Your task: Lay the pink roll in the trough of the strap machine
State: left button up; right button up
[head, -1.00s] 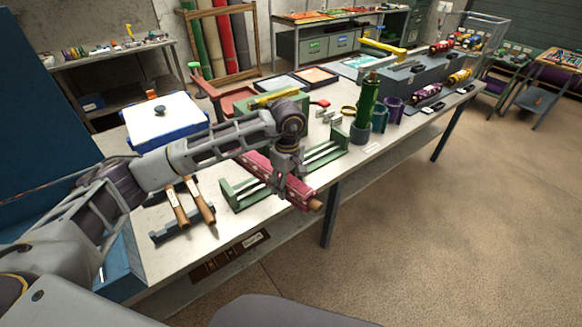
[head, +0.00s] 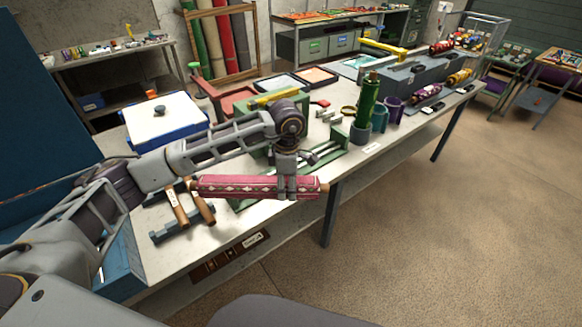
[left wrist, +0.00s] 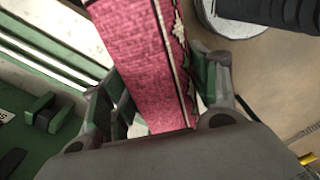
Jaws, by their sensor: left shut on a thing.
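The pink roll (head: 235,187) has a pale diamond pattern and brown wooden ends. My left gripper (head: 288,193) is shut on it, right of its middle, and holds it level across the picture. The roll is in front of the green railed frame (head: 326,158) and hides much of its near side. In the left wrist view the roll (left wrist: 150,60) runs between the two fingers, with pale rails to its left. A green machine body (head: 257,145) with a yellow top bar is partly hidden behind my arm. I cannot tell which green part is the trough. My right gripper is out of view.
The bench's front edge runs below the roll, with open floor beyond.

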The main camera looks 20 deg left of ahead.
pick_arm(q)
jog(key=n, duration=0.4)
jog(key=shift+n, duration=1.3)
jog(key=shift+n, duration=0.5)
